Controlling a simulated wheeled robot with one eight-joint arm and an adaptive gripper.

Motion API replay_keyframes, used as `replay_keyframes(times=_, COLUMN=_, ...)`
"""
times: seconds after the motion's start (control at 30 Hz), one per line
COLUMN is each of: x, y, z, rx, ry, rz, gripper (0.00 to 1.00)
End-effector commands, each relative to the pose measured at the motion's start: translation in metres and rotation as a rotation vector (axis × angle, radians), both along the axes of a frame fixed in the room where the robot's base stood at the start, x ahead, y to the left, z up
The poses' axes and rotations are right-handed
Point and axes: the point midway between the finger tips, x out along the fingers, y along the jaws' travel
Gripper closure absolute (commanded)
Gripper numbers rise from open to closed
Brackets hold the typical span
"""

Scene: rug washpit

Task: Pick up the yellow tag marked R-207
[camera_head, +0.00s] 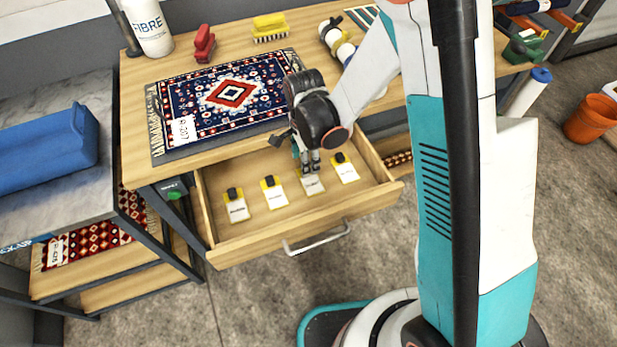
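Several yellow tags lie in a row in the open drawer (240,243): a leftmost tag (236,209), a second tag (273,195), a third tag (312,186) and a rightmost tag (346,172). Each shows a white label whose writing is too small to read, so I cannot tell which is R-207. Three show a black piece on top. My gripper (309,169) points down over the top end of the third tag and hides that part. Its fingers look close together; whether they hold the tag is not clear.
A patterned rug (232,92) with a white card (183,130) that seems to read R-207 lies on the workbench above the drawer. A red brush (204,44), a yellow brush (270,27) and a white bottle (150,30) stand behind. The drawer handle (318,241) faces open floor.

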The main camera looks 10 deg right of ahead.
Motion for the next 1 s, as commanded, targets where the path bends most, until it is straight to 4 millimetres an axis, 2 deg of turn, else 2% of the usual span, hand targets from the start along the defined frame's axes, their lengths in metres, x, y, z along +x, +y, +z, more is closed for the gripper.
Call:
replay_keyframes(times=0.03, x=0.000, y=-0.002, z=-0.012, rx=0.000, ry=0.000, rz=-0.001, gripper=0.52)
replay_keyframes(times=0.13, x=0.000, y=-0.001, z=-0.025, rx=0.000, ry=0.000, rz=0.000, gripper=0.52)
replay_keyframes(times=0.4, x=0.000, y=-0.002, z=-0.028, rx=0.000, ry=0.000, rz=0.000, gripper=0.52)
replay_keyframes(times=0.43, x=0.000, y=-0.002, z=-0.028, rx=0.000, ry=0.000, rz=0.000, gripper=0.54)
replay_keyframes(times=0.5, x=0.000, y=-0.002, z=-0.028, rx=0.000, ry=0.000, rz=0.000, gripper=0.70)
replay_keyframes(times=0.6, x=0.000, y=-0.002, z=-0.028, rx=0.000, ry=0.000, rz=0.000, gripper=0.88)
replay_keyframes(times=1.0, x=0.000, y=-0.002, z=-0.027, rx=0.000, ry=0.000, rz=-0.001, gripper=0.88)
